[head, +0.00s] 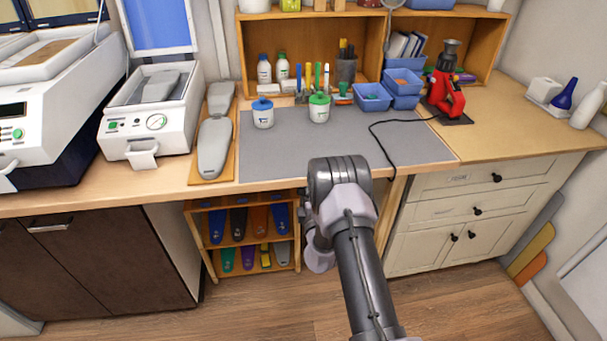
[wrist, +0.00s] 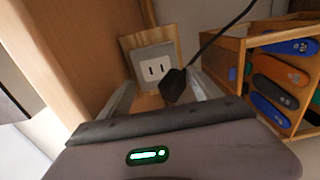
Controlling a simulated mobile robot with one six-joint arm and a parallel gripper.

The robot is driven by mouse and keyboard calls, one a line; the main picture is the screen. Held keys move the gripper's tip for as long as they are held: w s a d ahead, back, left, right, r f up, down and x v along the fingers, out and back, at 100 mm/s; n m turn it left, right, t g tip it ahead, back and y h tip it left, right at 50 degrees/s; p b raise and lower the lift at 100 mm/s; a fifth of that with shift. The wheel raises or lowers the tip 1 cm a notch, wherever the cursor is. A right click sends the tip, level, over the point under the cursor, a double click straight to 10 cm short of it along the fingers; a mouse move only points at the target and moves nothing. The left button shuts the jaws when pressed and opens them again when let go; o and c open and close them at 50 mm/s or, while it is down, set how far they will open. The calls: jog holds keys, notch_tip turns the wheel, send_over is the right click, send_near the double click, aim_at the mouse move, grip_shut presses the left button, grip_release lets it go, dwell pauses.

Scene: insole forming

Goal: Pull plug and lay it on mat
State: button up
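The black plug (wrist: 174,86) is in the wrist view, at the lower right of a pale wall outlet (wrist: 152,66) with two open slots visible. I cannot tell whether the plug is seated in the outlet. Its black cord (wrist: 224,28) rises to the upper right. My gripper (wrist: 163,88) is open, its grey fingers apart on either side of the plug, which is closer to the right finger. In the head view my arm hides the gripper's fingers and the plug. The grey mat (head: 275,152) lies on the worktop; the cord (head: 375,136) crosses it and drops over the front edge.
A red tool (head: 446,92) on a dark base stands right of the mat. Two lidded jars (head: 263,116) and blue bins (head: 372,98) stand at the mat's back. A rack of coloured insoles (wrist: 273,82) is right of the plug. The mat's front middle is clear.

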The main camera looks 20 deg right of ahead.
jog(key=p+v, duration=0.3)
jog(key=v, duration=1)
jog(key=shift+s, duration=0.25)
grip_shut()
jog(key=shift+w+r, duration=0.1)
jog(key=shift+w, duration=0.05)
notch_tip(320, 180, up, 19)
jog(key=p, duration=1.6)
jog(key=shift+r+p, duration=0.2)
jog(key=shift+p, duration=0.2)
jog(key=shift+w, duration=0.15)
